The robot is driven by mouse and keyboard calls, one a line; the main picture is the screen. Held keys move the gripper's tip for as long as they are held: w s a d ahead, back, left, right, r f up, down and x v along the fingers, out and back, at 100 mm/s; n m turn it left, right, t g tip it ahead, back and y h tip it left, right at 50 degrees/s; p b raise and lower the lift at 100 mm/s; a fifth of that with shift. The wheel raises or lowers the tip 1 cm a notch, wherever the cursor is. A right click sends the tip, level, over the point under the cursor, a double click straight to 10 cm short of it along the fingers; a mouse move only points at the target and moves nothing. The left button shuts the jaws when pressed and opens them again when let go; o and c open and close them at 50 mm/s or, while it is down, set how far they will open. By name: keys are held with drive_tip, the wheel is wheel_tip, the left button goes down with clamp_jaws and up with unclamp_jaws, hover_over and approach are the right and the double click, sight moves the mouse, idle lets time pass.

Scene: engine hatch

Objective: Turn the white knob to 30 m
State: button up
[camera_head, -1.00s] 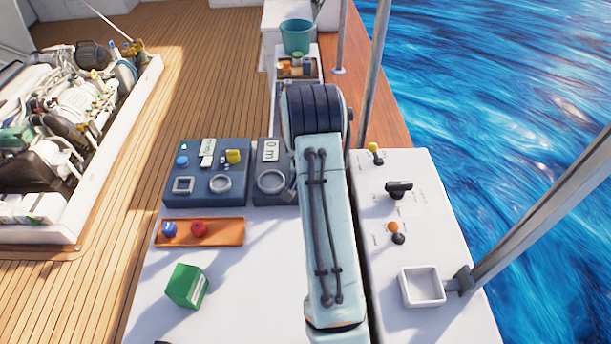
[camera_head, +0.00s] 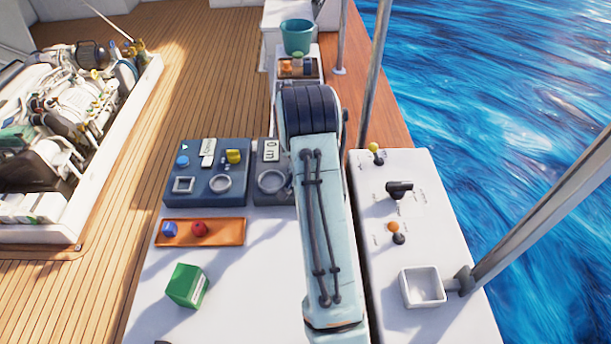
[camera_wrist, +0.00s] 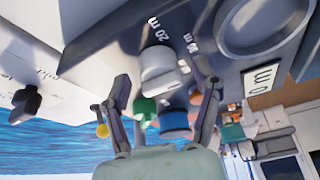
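The white knob (camera_wrist: 160,72) shows in the wrist view on a dark blue-grey panel, beside a "20 m" mark and a second, partly readable mark. Its pointing direction is unclear. My gripper (camera_wrist: 164,78) is open, with one finger on each side of the knob; I cannot tell whether either touches it. In the head view my arm hides the knob and gripper. The small display (camera_head: 271,150) on the panel (camera_head: 262,198) reads "0 m"; it also shows in the wrist view (camera_wrist: 262,79).
A second blue panel (camera_head: 205,192) with a yellow knob (camera_head: 233,156) stands left. A teal bucket (camera_head: 297,36) is behind.

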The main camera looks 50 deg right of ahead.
drive_tip(key=shift+r, duration=0.1)
drive_tip(key=v, duration=1.1)
drive_tip(key=shift+r, duration=0.4)
drive_tip(key=shift+a, duration=0.15)
